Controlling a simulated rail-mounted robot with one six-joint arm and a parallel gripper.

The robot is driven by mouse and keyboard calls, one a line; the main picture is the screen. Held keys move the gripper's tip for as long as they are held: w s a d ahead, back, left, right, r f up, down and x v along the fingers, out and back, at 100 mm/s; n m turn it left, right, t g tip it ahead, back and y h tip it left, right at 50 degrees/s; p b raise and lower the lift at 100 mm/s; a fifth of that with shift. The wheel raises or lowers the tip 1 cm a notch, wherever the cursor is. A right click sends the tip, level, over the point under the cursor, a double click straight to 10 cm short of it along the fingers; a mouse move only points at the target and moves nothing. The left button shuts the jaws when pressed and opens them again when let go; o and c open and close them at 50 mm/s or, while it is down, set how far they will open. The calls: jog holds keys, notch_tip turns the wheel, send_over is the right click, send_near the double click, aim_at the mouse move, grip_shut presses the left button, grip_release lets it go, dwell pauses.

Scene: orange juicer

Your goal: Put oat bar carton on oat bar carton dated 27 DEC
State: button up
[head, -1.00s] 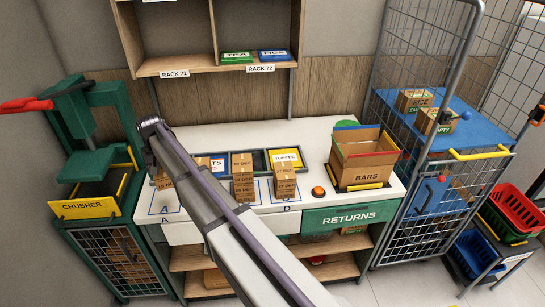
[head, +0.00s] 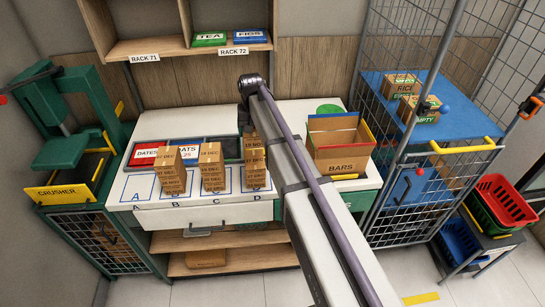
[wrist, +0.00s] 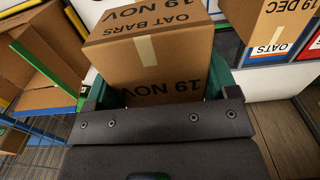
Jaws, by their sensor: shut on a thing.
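My gripper (wrist: 160,90) is shut on an oat bar carton (wrist: 150,52) marked OAT BARS and 19 NOV, with a green finger at each side. In the head view my arm's end is above column D, and the held carton (head: 248,140) seems to show there, partly hidden by the arm. Directly under it is a carton (head: 256,165) that seems to read 27 DEC; I cannot tell whether they touch. Other brown carton stacks stand in column B (head: 171,172) and column C (head: 211,165). A carton marked 19 DEC (wrist: 275,22) is beside my gripper in the wrist view.
The open BARS box (head: 338,158) stands close to the right. DATES (head: 148,153) and OATS (head: 190,150) boxes lie behind the stacks. The shelf rack (head: 200,48) hangs above, the wire cage (head: 410,150) stands right. Column A is clear.

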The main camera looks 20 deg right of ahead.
jog(key=f+b, duration=0.6)
jog(key=f, duration=0.1)
jog(key=shift+a+b, duration=0.25)
jog(key=shift+b, duration=0.1)
jog(key=shift+r, duration=0.15)
notch_tip(320, 180, down, 4)
jog(key=b, duration=0.3)
jog(key=shift+r+b, duration=0.15)
jog(key=shift+b, duration=0.15)
jog(key=shift+r, duration=0.2)
jog(key=shift+f, duration=0.15)
jog(key=o, duration=0.9)
